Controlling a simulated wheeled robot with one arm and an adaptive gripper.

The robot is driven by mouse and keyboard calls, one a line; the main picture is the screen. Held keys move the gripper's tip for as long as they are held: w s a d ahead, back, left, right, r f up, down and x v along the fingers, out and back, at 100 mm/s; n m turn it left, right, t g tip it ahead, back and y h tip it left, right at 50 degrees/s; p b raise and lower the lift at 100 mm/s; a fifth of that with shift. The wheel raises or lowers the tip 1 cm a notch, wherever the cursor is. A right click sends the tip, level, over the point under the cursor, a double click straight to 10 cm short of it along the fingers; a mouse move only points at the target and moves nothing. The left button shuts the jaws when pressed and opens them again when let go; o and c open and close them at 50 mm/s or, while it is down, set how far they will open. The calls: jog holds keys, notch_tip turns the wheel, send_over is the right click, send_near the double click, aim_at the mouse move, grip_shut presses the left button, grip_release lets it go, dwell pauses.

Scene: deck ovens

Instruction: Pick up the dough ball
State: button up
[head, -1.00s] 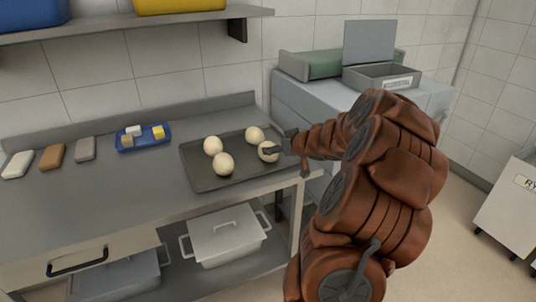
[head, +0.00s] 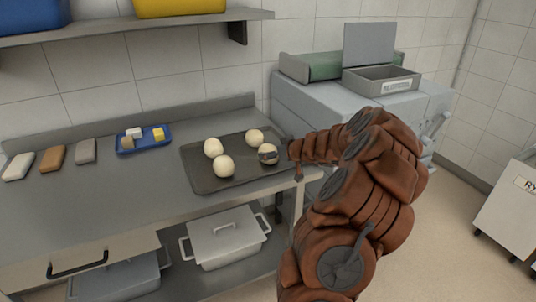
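Several pale, round dough balls sit on a dark tray (head: 200,181) on the steel counter. The back ball (head: 254,136), the left ball (head: 213,147) and the front ball (head: 224,167) are clear of my gripper. My gripper (head: 269,156) is at the right ball (head: 266,149), near the tray's right edge. A dark finger overlaps the face of this ball and hides part of it. The fingers are small and partly hidden, so I cannot tell whether they are closed on it. The ball appears to be at tray level.
A blue tray (head: 126,150) with small blocks and several coloured slabs (head: 52,157) lie on the counter to the left. A shelf (head: 110,28) hangs above. A grey cabinet (head: 290,103) stands right of the counter. The counter's front left is clear.

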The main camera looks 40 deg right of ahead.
jog(key=shift+x, duration=1.2)
jog(key=shift+s, duration=0.1)
jog(key=c, duration=1.4)
jog(key=shift+o, duration=0.2)
jog(key=shift+r, duration=1.6)
jog(key=shift+s+d+r, duration=0.15)
jog(key=shift+s+r, duration=0.1)
jog(key=shift+s, duration=0.1)
jog(key=s+d+r, duration=0.1)
jog(key=s+d, duration=0.2)
jog(key=s, duration=1.2)
jog(key=shift+b, duration=0.3)
jog(key=shift+w+d+r, duration=0.1)
jog(key=shift+r, duration=0.05)
